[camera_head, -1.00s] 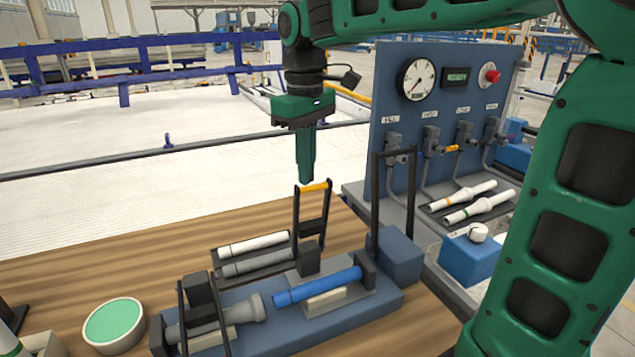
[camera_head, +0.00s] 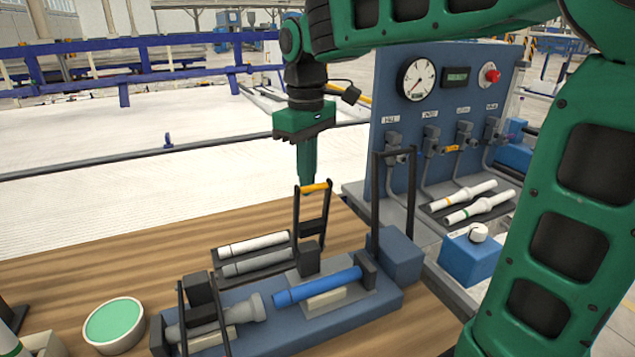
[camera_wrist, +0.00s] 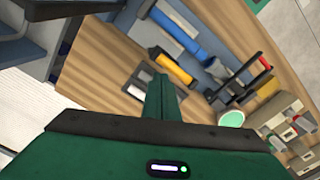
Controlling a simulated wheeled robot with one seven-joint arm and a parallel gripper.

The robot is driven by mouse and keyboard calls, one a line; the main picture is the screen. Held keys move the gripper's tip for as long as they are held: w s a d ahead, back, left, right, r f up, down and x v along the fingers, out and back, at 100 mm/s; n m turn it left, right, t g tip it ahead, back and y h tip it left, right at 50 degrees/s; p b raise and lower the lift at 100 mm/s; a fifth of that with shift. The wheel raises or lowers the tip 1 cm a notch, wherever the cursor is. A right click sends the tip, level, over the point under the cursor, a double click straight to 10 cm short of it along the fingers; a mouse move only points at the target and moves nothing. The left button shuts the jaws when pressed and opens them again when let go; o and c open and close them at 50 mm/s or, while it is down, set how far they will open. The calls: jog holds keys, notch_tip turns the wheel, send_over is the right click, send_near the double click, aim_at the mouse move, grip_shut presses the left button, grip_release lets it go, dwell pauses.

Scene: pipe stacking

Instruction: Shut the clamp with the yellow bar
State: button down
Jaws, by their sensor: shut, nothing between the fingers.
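The clamp's yellow bar (camera_head: 318,187) tops a black frame that stands upright behind the blue fixture (camera_head: 375,308). The bar also shows large in the wrist view (camera_wrist: 172,69), just beyond my fingertips. My gripper (camera_head: 307,188) is shut and empty, pointing down at the bar. Its tips overlap the bar in the head view and seem to be just behind it; I cannot tell whether they touch. A blue pipe (camera_head: 318,287) and a grey pipe (camera_head: 225,318) lie in the fixture.
A tall black frame (camera_head: 376,200) stands upright to the right. A white pipe (camera_head: 254,244) lies in a black rack left of the clamp. A green-topped round dish (camera_head: 113,324) sits at the front left. The gauge panel (camera_head: 445,100) stands behind right.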

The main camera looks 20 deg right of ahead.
aim_at(313, 188)
jog(key=shift+s+f, duration=0.2)
jog(key=shift+s, duration=1.3)
jog(key=shift+s+f, duration=0.25)
jog(key=shift+s, duration=1.15)
jog(key=shift+s+f, duration=0.2)
jog(key=shift+s, duration=0.35)
jog(key=shift+s+f, duration=0.2)
jog(key=shift+s, duration=0.4)
